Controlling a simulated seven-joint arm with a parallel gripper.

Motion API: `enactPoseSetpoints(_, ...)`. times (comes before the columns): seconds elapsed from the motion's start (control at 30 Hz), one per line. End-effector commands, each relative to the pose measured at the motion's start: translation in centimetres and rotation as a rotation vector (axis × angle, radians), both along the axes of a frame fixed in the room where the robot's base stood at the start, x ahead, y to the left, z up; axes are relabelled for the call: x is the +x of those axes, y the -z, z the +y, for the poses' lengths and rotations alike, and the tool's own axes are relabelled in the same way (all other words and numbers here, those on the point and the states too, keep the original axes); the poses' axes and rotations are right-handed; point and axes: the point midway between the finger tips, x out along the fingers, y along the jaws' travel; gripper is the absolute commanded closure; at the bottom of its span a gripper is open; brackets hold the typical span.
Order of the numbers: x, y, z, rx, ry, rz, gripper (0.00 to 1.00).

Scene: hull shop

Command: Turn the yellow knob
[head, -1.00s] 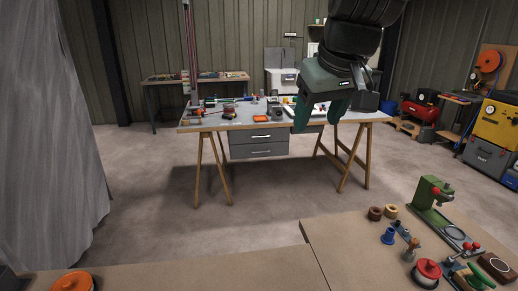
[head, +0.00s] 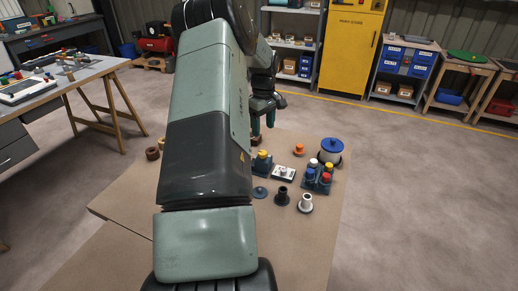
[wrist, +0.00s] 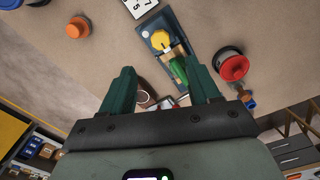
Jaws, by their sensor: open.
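The yellow knob (head: 262,153) sits on a small blue-grey base on the near bench, just right of my arm in the head view. In the wrist view the yellow knob (wrist: 158,32) stands on its blue-grey base (wrist: 173,45), beside a green handle (wrist: 179,70). My gripper (head: 262,124) hangs above the bench, partly hidden by my arm. In the wrist view its green fingers (wrist: 160,85) are wide apart with nothing held.
A red spool (wrist: 232,66) lies right of the base in the wrist view, and an orange knob (wrist: 78,27) lies left. In the head view, a block of coloured caps (head: 318,180), a blue-lidded pot (head: 330,154) and a white flanged piece (head: 305,203) stand right of the knob.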

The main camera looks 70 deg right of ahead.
Motion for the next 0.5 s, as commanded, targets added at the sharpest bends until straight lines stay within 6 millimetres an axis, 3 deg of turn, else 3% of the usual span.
enactPoseSetpoints(0.5, 0.0, 8.5, 0.1, 0.002, 0.001, 0.001, 0.39)
